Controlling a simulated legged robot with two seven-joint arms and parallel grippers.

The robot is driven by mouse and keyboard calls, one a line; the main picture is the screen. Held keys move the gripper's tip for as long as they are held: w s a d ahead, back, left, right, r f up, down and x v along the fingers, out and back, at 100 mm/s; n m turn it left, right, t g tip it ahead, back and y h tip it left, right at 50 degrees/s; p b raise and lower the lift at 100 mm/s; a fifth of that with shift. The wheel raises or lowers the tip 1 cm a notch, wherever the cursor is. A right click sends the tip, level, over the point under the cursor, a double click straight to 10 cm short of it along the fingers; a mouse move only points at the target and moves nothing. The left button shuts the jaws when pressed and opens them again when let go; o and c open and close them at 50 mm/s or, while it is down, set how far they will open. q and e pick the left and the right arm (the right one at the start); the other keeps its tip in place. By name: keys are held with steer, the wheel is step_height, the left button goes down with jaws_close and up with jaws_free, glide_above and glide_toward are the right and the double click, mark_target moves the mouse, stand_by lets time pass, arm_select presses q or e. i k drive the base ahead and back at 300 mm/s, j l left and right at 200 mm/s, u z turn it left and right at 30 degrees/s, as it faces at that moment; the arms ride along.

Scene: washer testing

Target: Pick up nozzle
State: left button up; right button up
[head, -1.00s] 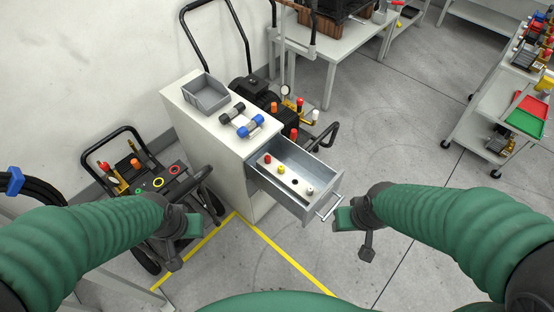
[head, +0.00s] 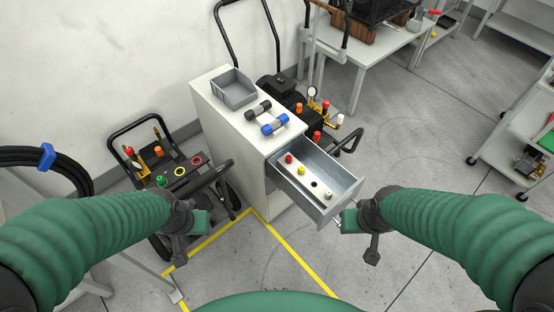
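An open grey drawer (head: 345,185) sticks out of the white cabinet (head: 235,130). In it a white strip holds small nozzles in a row: a red one (head: 289,159), a yellow one (head: 301,171) and a whitish one (head: 328,194). A dark round spot, seemingly an empty hole, lies between the yellow and whitish ones. My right gripper (head: 360,238) hangs just right of the drawer's front end, apart from the nozzles. My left gripper (head: 188,238) is left of the cabinet, in front of a pressure washer. Neither holds anything visible; their finger gaps are unclear.
A grey bin (head: 234,90) and two dumbbell-like parts, black (head: 258,111) and blue (head: 274,125), are on the cabinet top. Pressure washers stand left (head: 160,170) and behind (head: 285,90). A shelf cart (head: 520,140) is at far right. The floor at right is clear.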

mark_target(289, 158)
steer(key=i+l+u, duration=0.1)
steer(key=u, duration=0.35)
steer(key=l+u, duration=0.15)
steer(key=u, duration=0.3)
steer(key=l+u, duration=0.2)
steer(key=u, duration=0.3)
steer(key=l+u, duration=0.2)
steer(key=u, duration=0.25)
steer(key=l+u, duration=0.15)
steer(key=l, duration=0.35)
steer(key=k+l+u, duration=0.15)
steer(key=l, duration=0.4)
steer(key=k+l+u, duration=0.15)
steer(key=l, duration=0.35)
steer(key=i, duration=0.05)
